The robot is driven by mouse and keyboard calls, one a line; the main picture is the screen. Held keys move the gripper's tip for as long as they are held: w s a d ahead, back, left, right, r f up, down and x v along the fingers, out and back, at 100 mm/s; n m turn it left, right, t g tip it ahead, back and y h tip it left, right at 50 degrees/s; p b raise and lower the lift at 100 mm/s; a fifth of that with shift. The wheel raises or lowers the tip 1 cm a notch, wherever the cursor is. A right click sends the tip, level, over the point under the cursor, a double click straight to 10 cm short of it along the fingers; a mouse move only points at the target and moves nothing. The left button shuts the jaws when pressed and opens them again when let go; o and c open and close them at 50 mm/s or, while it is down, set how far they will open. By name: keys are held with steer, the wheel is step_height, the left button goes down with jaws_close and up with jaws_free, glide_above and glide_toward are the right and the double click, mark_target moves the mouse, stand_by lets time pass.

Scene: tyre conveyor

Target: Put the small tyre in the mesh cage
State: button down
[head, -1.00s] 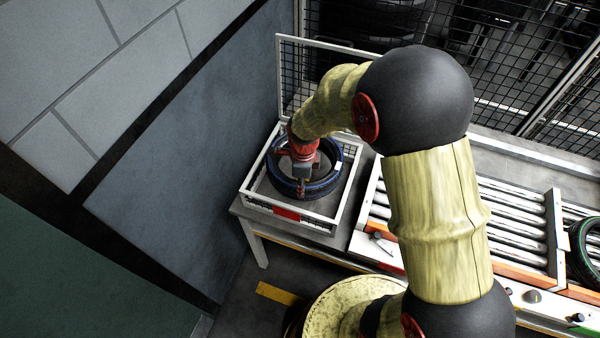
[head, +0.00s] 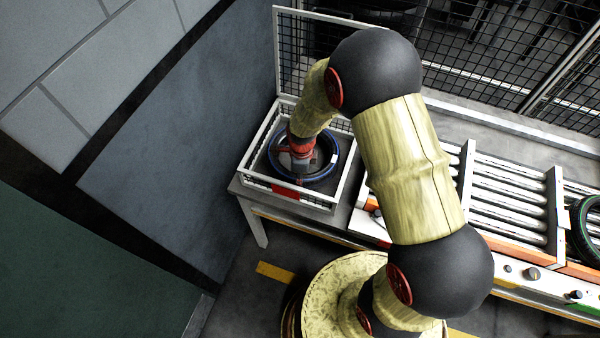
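A black tyre with a blue stripe (head: 325,173) lies roughly flat inside the white-framed mesh cage (head: 345,180). The cage's rim surrounds it, and its lid stands raised at the back. My gripper (head: 300,179), red and grey, reaches down into the cage at the tyre's near side. The fingertips are small and partly hidden against the tyre, so I cannot tell whether they are closed on it. Whether the tyre rests on the cage floor is also unclear.
A roller conveyor (head: 510,205) runs to the right of the cage, with a green-striped tyre (head: 585,228) at the right edge. A blue-grey panel (head: 180,150) stands close left of the cage. Mesh fencing (head: 480,60) stands behind.

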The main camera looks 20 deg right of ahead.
steer(key=c, duration=1.7)
jaws_free()
steer(key=shift+f, duration=0.1)
steer(key=shift+o, duration=0.2)
step_height(320, 180, up, 21)
steer(key=s+d+n+t+p, duration=0.1)
steer(key=s+n+p, duration=0.1)
steer(key=n, duration=0.2)
steer(key=s+d+r+n+t, duration=0.3)
steer(key=s+r+n+t, duration=0.1)
steer(key=s+r+n, duration=1.3)
step_height(320, 180, up, 2)
steer(key=shift+s+d+r+n, duration=0.15)
steer(key=shift+s+r+n, duration=0.05)
steer(key=shift+n, duration=0.4)
steer(key=shift+f, duration=0.15)
